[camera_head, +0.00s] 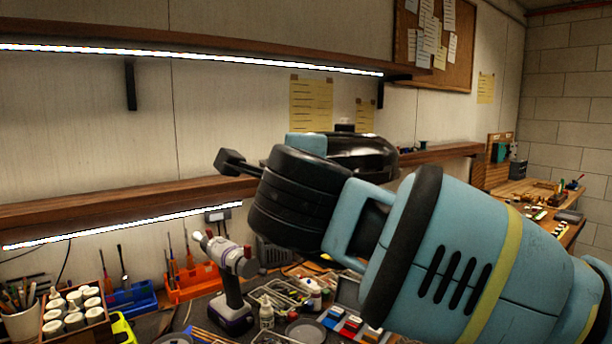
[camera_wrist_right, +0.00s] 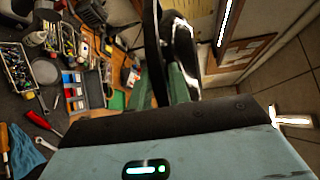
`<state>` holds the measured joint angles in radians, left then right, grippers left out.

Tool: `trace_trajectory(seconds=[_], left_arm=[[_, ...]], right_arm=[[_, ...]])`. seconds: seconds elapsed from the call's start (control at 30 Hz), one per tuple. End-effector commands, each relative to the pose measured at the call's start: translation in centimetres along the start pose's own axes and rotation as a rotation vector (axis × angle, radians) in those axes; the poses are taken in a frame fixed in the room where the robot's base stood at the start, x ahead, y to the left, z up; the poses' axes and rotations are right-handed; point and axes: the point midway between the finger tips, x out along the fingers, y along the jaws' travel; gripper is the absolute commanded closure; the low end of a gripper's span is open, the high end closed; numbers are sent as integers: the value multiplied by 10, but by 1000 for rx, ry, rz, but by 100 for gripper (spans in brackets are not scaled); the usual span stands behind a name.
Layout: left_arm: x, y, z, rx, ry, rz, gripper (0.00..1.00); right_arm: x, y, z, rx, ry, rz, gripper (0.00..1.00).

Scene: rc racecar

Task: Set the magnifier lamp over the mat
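My right arm fills the right of the head view, and its wrist hides the middle of the bench. A glossy black rounded part (camera_head: 362,157) shows behind the wrist; it may be the magnifier lamp's head, but I cannot tell. In the right wrist view my right gripper (camera_wrist_right: 168,75) shows greenish fingers beside long black parts. I cannot tell whether these black parts are held between the fingers. A dark grey surface (camera_wrist_right: 22,103), perhaps the mat, lies at the left of the wrist view, with tools on it. My left gripper is not in view.
A cordless drill (camera_head: 232,285), an orange tool rack (camera_head: 195,284), a blue bin (camera_head: 132,299) and a box of white jars (camera_head: 72,312) crowd the bench. A wooden shelf (camera_head: 120,199) runs along the wall behind my wrist. A red-handled screwdriver (camera_wrist_right: 40,121) lies on the bench.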

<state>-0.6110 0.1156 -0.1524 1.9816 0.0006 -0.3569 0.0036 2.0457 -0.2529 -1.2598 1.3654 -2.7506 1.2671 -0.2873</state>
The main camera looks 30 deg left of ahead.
Motion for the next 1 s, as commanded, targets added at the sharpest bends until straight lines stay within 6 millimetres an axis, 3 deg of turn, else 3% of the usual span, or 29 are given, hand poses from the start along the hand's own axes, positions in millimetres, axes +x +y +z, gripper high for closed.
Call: trace_trajectory(seconds=[0.1,0.47,1.0], left_arm=[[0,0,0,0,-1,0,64],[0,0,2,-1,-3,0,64],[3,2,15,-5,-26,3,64]], right_arm=[[0,0,0,0,1,0,67],[-4,0,0,0,0,1,67],[-70,1,0,-1,0,0,67]])
